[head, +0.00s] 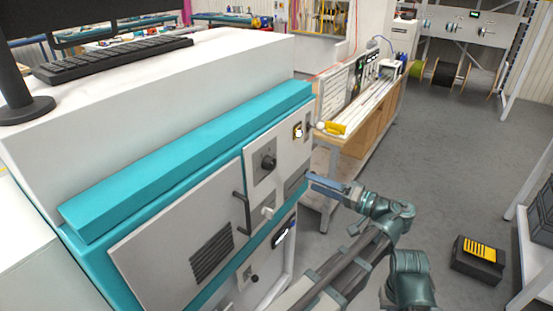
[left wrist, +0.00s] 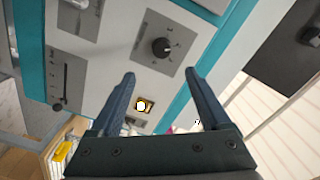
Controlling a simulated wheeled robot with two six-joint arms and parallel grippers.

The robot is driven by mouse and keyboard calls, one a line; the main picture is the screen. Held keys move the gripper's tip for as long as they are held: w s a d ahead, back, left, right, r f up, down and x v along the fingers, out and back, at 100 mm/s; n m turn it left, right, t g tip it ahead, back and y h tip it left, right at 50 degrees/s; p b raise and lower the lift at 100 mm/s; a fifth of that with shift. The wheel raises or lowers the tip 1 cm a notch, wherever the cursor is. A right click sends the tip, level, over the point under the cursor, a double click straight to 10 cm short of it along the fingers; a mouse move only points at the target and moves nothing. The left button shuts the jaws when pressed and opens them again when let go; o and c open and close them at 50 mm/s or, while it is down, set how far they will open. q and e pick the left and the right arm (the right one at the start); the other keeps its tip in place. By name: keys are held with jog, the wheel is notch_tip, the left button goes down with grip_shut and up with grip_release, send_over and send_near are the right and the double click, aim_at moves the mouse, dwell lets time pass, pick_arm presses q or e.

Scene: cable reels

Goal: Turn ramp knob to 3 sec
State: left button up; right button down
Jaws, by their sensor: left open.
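A black round knob (head: 268,162) sits on a square grey plate on the front of the teal and white cabinet. In the left wrist view the same knob (left wrist: 161,46) has marks around it, too small to read. My left gripper (head: 318,184) is open and empty, in front of the cabinet and to the right of the knob. In the left wrist view its two fingers (left wrist: 160,75) are spread, with the knob beyond the tips and not touched. A second dark knob (head: 253,277) is lower on the cabinet. I cannot read which is labelled ramp.
A yellow-framed button (head: 298,130), a black handle (head: 241,212) and a white toggle (head: 267,212) stand out near the knob. A workbench (head: 350,137) is behind the gripper. A black case (head: 477,262) lies on the floor. Open floor is to the right.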

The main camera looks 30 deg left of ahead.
aim_at(273, 165)
pick_arm(q)
jog(key=a, duration=0.9)
jog(key=w+a, duration=0.1)
jog(key=a, duration=0.3)
jog(key=shift+a+r, duration=0.1)
jog(key=shift+a, duration=0.3)
grip_shut()
